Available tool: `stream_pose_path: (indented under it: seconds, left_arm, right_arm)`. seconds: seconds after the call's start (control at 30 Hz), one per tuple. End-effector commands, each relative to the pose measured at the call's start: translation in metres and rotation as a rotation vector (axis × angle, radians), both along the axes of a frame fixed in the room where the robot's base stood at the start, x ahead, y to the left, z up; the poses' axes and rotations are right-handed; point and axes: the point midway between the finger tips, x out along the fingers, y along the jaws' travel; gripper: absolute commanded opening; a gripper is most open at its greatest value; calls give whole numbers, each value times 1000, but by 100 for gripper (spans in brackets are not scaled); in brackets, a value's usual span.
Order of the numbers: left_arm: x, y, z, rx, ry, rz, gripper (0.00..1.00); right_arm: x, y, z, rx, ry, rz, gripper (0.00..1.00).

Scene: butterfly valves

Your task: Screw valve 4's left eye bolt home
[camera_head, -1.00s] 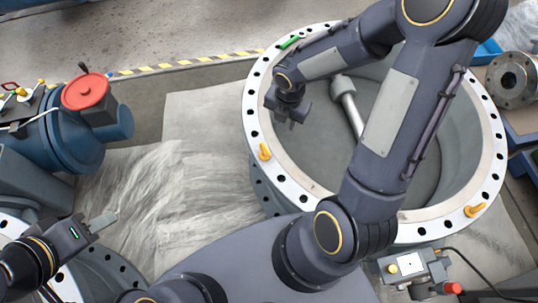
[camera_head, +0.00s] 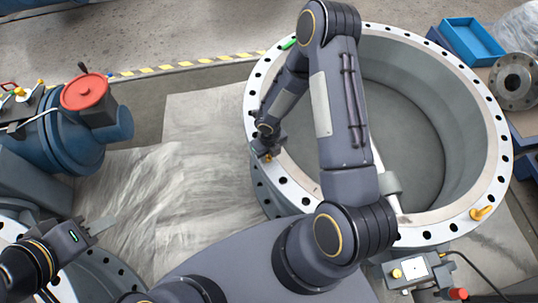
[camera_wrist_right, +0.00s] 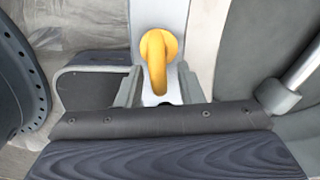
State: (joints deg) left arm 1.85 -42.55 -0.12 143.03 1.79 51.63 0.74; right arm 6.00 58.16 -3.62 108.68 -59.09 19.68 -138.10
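The large valve body has a pale flange (camera_head: 500,150) with dark bolt holes. On its left side, the yellow eye bolt (camera_head: 268,157) is partly hidden by my right gripper (camera_head: 265,146). In the right wrist view the yellow eye bolt (camera_wrist_right: 157,62) stands on the pale flange, between the two grey fingers of my right gripper (camera_wrist_right: 159,88). The fingers are apart, with a visible gap on each side of the bolt. Whether the bolt is seated cannot be seen. My left gripper (camera_head: 101,225) is at the lower left, away from the valve; its finger opening cannot be made out.
Another yellow eye bolt (camera_head: 482,213) is on the flange's right side. A blue valve with a red cap (camera_head: 85,92) stands at the left. A small device with a yellow button (camera_head: 411,270) is at the front right. A blue bin (camera_head: 472,40) is behind.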

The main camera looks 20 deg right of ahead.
Motion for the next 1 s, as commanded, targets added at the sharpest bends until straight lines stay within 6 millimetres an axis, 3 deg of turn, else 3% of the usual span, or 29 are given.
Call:
stream_pose_path:
  seconds: [0.37,0.6,1.0]
  left_arm:
    - [0,0,-1,0,0,0,36]
    - [0,0,-1,0,0,0,36]
    - [0,0,-4,0,0,0,36]
  right_arm:
    - [0,0,-7,-1,-1,0,32]
    - [0,0,-7,0,-1,-1,1]
    - [0,1,-7,0,-1,-40,0]
